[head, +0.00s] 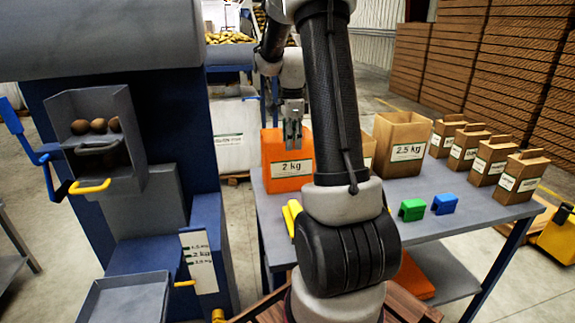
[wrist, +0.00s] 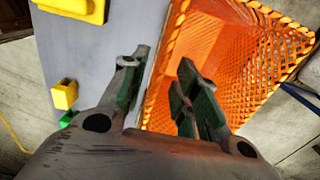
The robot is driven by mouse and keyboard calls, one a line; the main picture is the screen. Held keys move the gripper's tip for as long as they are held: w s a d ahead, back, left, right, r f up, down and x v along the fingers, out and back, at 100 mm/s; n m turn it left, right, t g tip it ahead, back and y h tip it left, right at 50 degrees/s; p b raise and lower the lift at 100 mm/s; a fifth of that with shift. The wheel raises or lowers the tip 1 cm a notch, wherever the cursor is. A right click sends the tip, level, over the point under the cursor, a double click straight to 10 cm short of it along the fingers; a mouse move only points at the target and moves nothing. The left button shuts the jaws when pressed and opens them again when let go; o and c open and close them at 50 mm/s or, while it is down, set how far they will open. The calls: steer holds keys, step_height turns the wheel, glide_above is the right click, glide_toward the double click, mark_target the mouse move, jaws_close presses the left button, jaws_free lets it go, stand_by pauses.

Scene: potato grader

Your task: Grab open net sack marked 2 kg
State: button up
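The orange open net sack (head: 273,150) marked 2 kg stands upright near the left end of the grey table. The wrist view shows its mesh inside and open mouth (wrist: 235,50) on the right. My gripper (head: 292,138) points down at the sack's near upper edge, just above the label. In the wrist view my gripper (wrist: 160,78) has its fingers apart. The right finger overlaps the sack's mouth, the left finger is over the table side, and the sack's edge runs between them. I cannot tell whether either finger touches the net.
The grey table (head: 400,208) also carries a 2.5 kg paper sack (head: 388,158), several smaller paper bags and yellow, green (head: 412,209) and blue (head: 445,203) blocks. My arm hides part of the table. A blue-and-grey machine (head: 168,110) stands left of it.

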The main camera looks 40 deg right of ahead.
mark_target(287, 160)
step_height(287, 160, down, 7)
steer(key=shift+r, duration=0.15)
jaws_close()
